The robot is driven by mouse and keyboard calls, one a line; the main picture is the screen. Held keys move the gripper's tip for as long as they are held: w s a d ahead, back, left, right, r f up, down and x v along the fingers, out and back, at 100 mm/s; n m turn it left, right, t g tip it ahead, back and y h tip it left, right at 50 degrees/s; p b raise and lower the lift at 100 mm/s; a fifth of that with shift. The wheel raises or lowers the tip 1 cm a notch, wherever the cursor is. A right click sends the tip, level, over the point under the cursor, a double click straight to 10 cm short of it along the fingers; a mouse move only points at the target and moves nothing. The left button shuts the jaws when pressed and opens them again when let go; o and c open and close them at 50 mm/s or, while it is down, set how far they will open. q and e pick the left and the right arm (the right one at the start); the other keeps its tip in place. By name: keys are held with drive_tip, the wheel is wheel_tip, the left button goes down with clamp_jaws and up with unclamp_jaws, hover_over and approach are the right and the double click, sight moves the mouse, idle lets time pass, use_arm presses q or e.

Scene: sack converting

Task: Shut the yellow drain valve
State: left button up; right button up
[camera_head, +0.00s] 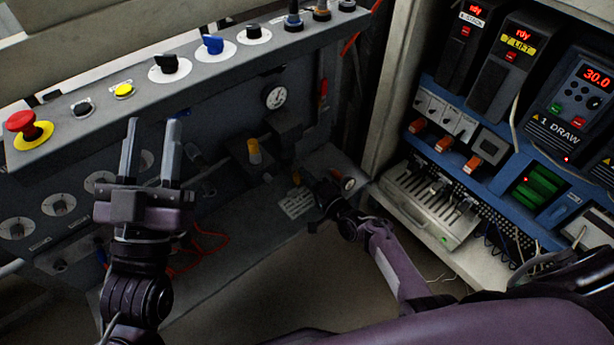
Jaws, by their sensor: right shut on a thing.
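A small yellow piece, which I take to be the yellow drain valve (296,177), shows at the fingertips of my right gripper (308,178), low on the grey panel. My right gripper is shut on it; the fingers and wrist hide most of the valve, so its handle angle cannot be told. My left gripper (151,142) is open and empty, fingers pointing up, in front of the panel at the left, apart from the valve.
A yellow-orange knob (254,150) and a pressure gauge (277,97) sit above the valve. A red emergency button (20,122) and several switches line the sloped top panel. A small round gauge (348,184) is right of my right gripper. A blue control rack (480,150) stands at the right.

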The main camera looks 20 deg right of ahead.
use_arm(q)
drive_tip(key=shift+w+d+f+g+y, duration=0.15)
drive_tip(key=shift+f+g, duration=0.1)
drive_tip(key=shift+f, duration=0.25)
drive_tip(key=shift+w+f+g+y, duration=0.1)
drive_tip(key=shift+w+f+g, duration=0.1)
drive_tip(key=shift+f, duration=0.25)
drive_tip(key=shift+w+d+f+g+y, duration=0.15)
drive_tip(key=shift+f+g, duration=0.1)
drive_tip(key=shift+f, duration=0.25)
use_arm(e)
drive_tip(key=shift+f+m, duration=0.15)
drive_tip(key=shift+m, duration=0.75)
drive_tip(key=o, duration=0.6)
